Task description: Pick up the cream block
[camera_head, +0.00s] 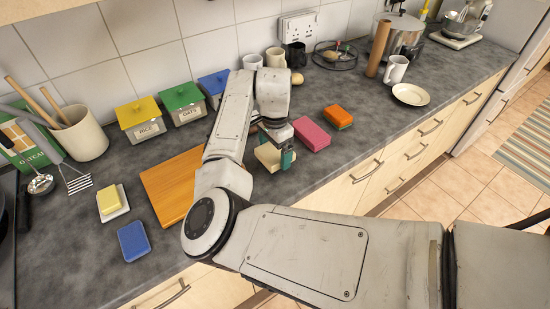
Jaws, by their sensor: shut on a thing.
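The cream block (268,157) is at the middle of the dark counter, just left of a pink block (312,133). My gripper (283,156) reaches down over it and is shut on it, with a teal fingertip showing against its right side. The arm hides part of the block's upper side. I cannot tell whether the block rests on the counter or is slightly above it.
An orange block (338,117) lies right of the pink one. A wooden board (163,194), a blue block (133,241) and a yellow block on a white dish (121,214) lie left. Canisters (184,104) and mugs (276,58) stand behind. The counter's front edge is close.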

